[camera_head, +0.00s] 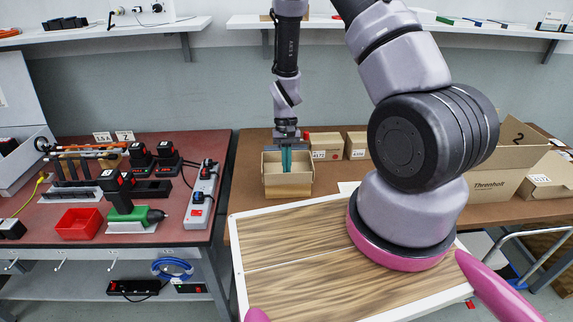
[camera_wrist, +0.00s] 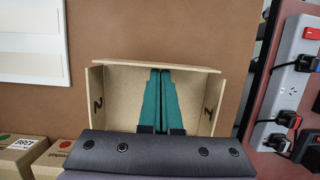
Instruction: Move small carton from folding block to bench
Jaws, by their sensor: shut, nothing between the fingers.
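A small open-topped carton (camera_head: 288,190) stands upright at the front left of the brown bench (camera_head: 258,143). My gripper (camera_head: 287,168) points down into the carton's opening. Its teal fingers (camera_wrist: 160,72) are pressed together with nothing between them, and the carton walls stand apart from them. The near wall is hidden behind the gripper's dark body in the wrist view. I cannot make out a folding block.
Small closed cartons (camera_head: 325,146) stand just right of the carton. A larger open carton (camera_head: 490,182) stands at the right. A wood-topped table (camera_head: 300,262) is in front. A red workbench (camera_head: 60,195) at left holds a power strip (camera_head: 203,187) and tools. Shelves (camera_head: 130,24) run above.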

